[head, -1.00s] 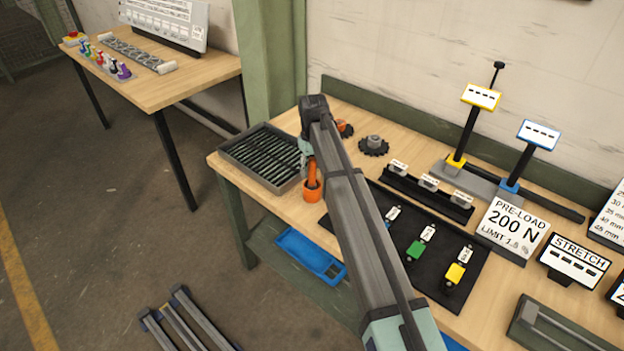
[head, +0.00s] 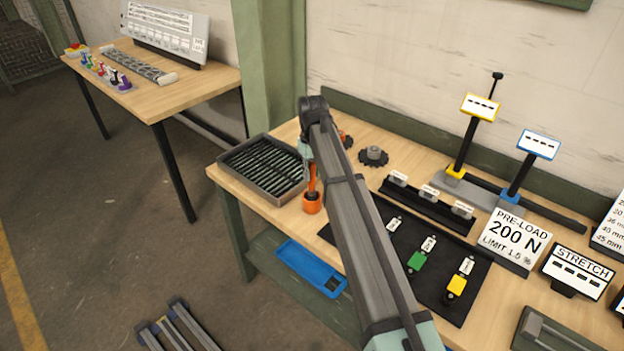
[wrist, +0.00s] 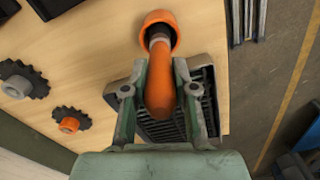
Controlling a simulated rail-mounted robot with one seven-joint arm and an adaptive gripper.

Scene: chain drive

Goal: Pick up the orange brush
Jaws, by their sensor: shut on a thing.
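The orange brush (wrist: 160,92) stands with its handle toward my wrist camera. Its dark lower part runs into an orange cup (wrist: 158,20), and its bristles are hidden. My gripper (wrist: 153,72) is shut on the brush handle, with one finger on each side. In the head view the brush (head: 312,178) shows as a thin orange strip above the cup (head: 312,204) on the near left of the workbench. My gripper (head: 306,158) is mostly hidden there behind my arm.
A grey tray of dark rods (head: 262,165) stands just left of the cup. Dark sprockets (head: 373,156) lie behind. A black mat (head: 400,250) with coloured tags is to the right. The workbench's front edge is close to the cup.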

